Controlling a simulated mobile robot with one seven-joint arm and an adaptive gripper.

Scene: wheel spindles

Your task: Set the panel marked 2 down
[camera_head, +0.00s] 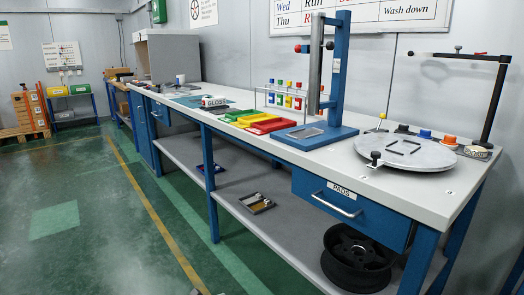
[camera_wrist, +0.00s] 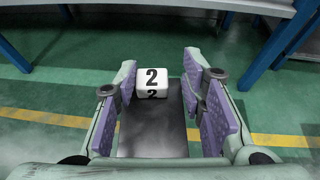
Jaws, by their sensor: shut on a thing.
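In the camera_wrist view the panel marked 2 (camera_wrist: 152,128) is a dark, flat, glossy plate. A white block with a black 2 (camera_wrist: 152,80) is at its far end. My gripper (camera_wrist: 159,70) has purple ridged pads on both sides of the panel and is shut on it. The panel is held over the green floor, with a yellow floor line behind it. The pads hide parts of its side edges. I cannot make out the panel or my gripper in the camera_head view.
A long workbench (camera_head: 440,185) carries a round plate (camera_head: 420,158) with a dark frame on it, a blue stand (camera_head: 338,75) and coloured trays (camera_head: 270,124). A black wheel rim (camera_head: 356,258) lies on the lower shelf (camera_head: 275,240).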

